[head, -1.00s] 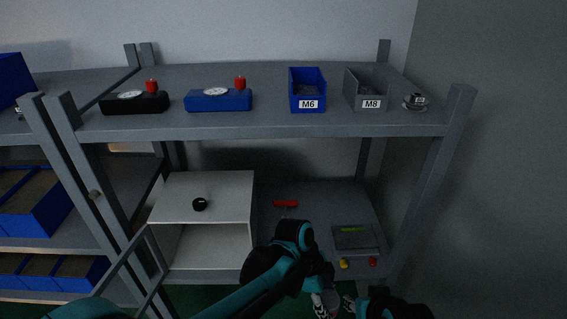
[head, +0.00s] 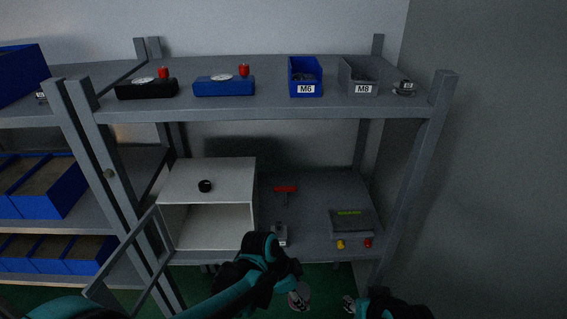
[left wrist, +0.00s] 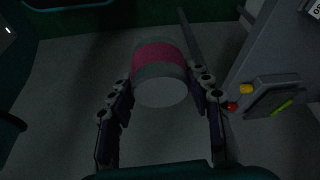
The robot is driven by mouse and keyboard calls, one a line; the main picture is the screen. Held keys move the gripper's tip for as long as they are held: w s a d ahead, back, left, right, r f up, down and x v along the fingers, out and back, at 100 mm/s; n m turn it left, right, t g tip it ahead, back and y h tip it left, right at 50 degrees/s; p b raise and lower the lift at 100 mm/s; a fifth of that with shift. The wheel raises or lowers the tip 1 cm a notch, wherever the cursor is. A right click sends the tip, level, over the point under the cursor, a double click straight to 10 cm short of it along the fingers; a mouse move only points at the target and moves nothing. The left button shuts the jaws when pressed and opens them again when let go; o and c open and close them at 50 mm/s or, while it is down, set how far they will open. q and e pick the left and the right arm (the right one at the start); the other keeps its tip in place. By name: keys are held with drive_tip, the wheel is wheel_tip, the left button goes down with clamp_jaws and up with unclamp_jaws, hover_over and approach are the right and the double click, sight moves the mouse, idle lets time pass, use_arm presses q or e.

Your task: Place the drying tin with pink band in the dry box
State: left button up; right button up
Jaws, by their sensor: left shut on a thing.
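The drying tin with pink band (left wrist: 161,72) is a grey cylinder with a wide pink band, seen in the left wrist view. My left gripper (left wrist: 164,100) has its two fingers on either side of the tin and is shut on it. In the head view my left gripper (head: 299,297) is low in the picture, below the front of the lower shelf, and the tin is hard to make out there. The white dry box (head: 235,174) stands on the lower shelf with its front open and its visible interior empty. My right gripper (head: 350,304) shows only partly at the bottom edge.
A black round gauge (head: 205,186) sits on the dry box. Right of it are a red-handled tool (head: 285,189) and a grey device (head: 351,226) with yellow and red knobs. A rack post (head: 118,190) stands left of the box. The upper shelf (head: 270,113) overhangs.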

use_arm(q)
drive_tip(key=w+a+f+n+t+y+b, duration=0.1)
drive_tip(key=w+a+f+n+t+y, duration=0.1)
drive_tip(key=a+n, duration=0.6)
drive_tip(key=w+a+f+n+t+y+b, duration=0.1)
drive_tip(key=a+f+n, duration=0.4)
drive_tip(key=a, duration=0.9)
drive_tip(key=w+n+y, duration=0.1)
drive_tip(key=n, duration=0.1)
drive_tip(key=shift+a+f+n+t, duration=0.15)
drive_tip(key=shift+f+n+t, duration=0.15)
drive_tip(key=shift+n+t, duration=0.1)
